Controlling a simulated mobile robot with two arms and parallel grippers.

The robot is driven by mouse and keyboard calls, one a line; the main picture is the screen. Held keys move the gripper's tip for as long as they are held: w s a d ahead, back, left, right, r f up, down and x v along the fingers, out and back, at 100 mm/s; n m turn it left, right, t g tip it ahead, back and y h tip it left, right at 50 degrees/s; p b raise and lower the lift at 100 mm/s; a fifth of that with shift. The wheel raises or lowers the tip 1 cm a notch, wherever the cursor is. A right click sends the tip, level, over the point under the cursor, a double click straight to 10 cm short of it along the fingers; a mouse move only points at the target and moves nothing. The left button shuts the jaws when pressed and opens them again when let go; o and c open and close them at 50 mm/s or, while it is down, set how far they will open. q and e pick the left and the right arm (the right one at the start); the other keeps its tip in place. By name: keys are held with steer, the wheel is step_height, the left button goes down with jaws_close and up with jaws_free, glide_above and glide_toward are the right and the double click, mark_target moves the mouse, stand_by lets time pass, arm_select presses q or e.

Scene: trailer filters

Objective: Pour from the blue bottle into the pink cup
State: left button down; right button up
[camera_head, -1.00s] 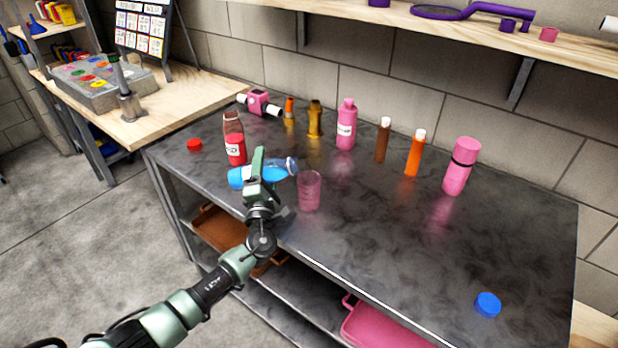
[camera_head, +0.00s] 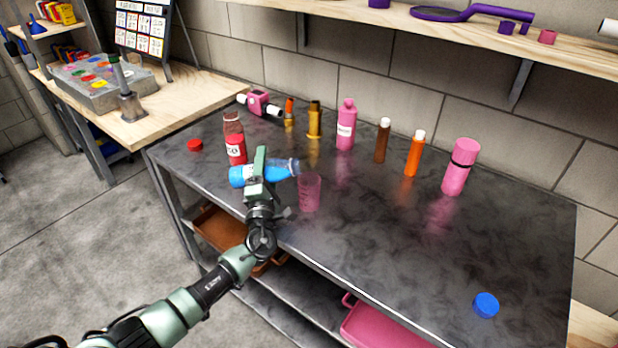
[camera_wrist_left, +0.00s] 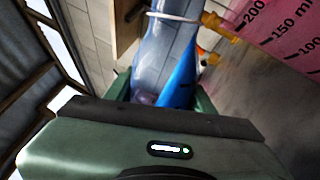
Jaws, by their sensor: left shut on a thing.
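The blue bottle (camera_head: 281,168) is clear plastic with blue liquid. It lies nearly level above the table, its open end pointing right toward the pink cup. My left gripper (camera_head: 261,170) is shut around its middle. In the left wrist view the bottle (camera_wrist_left: 168,50) sits between the jaws (camera_wrist_left: 163,98), with blue liquid along one side. The pink cup (camera_head: 310,193) is see-through and stands upright on the table, just right of and below the bottle's mouth. In the left wrist view the cup (camera_wrist_left: 285,35) shows millilitre marks. I see no stream between them. My right gripper is not in view.
On the dark table (camera_head: 390,240) a red-liquid bottle (camera_head: 235,140) stands close behind my gripper. Several bottles line the back, including a pink one (camera_head: 346,125) and a pink flask (camera_head: 460,167). A blue cap (camera_head: 486,304) lies front right. The table's middle right is clear.

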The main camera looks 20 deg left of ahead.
arm_select(q)
steer(key=shift+d+r+m+h+p, duration=0.2)
steer(key=shift+r+m+p, duration=0.25)
steer(key=shift+m+p, duration=0.2)
steer(key=shift+d+r+m+h+p, duration=0.15)
steer(key=shift+r+m+p, duration=0.35)
steer(key=shift+p, duration=0.25)
stand_by(2.1)
